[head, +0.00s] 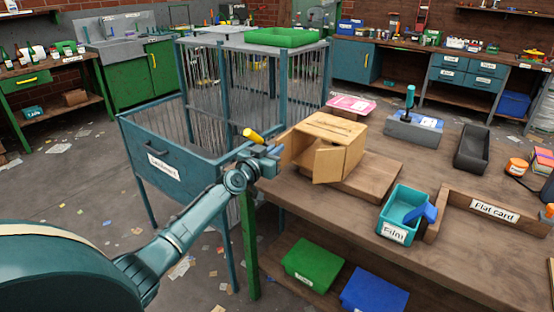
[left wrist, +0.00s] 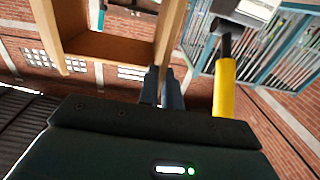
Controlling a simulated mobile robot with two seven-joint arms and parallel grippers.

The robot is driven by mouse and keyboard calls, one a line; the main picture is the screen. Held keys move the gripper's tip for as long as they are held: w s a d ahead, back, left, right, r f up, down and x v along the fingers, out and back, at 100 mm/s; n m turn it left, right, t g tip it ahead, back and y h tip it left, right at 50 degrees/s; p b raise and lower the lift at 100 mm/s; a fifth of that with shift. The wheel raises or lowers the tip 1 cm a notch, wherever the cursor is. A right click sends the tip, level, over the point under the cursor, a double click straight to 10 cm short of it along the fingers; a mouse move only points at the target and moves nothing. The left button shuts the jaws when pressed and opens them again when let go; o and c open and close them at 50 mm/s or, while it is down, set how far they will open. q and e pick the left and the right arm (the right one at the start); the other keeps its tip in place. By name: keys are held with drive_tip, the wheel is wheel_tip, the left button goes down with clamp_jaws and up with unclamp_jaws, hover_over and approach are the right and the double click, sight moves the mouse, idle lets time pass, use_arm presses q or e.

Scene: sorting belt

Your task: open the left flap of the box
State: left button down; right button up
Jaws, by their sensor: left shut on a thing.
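A light wooden box (head: 345,131) stands on a wooden board at the left end of the workbench. Its left flap (head: 287,147) stands out toward my left gripper (head: 277,151), and another panel (head: 329,165) stands out at the front. The left gripper is shut at the outer edge of the left flap. In the left wrist view, the fingers (left wrist: 162,86) are close together against the narrow edge of a wooden panel (left wrist: 171,40). The box interior is partly hidden. My right gripper is not in view.
A yellow-handled thing (head: 253,135) is close beside my left gripper. A teal barred cage (head: 180,135) stands left of the workbench (head: 340,225). A teal bin labelled Film (head: 396,234) and a Flat card tray (head: 515,218) lie to the right.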

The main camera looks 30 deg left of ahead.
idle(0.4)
use_arm(q)
drive_tip(key=c, duration=1.6)
unclamp_jaws()
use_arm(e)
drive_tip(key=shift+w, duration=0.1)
use_arm(q)
drive_tip(key=shift+o, duration=0.2)
drive_tip(key=s+p, duration=0.2)
drive_tip(key=s, duration=1.1)
drive_tip(key=shift+s+a+p, duration=0.15)
drive_tip(key=shift+a+p, duration=0.1)
drive_tip(key=shift+p, duration=0.1)
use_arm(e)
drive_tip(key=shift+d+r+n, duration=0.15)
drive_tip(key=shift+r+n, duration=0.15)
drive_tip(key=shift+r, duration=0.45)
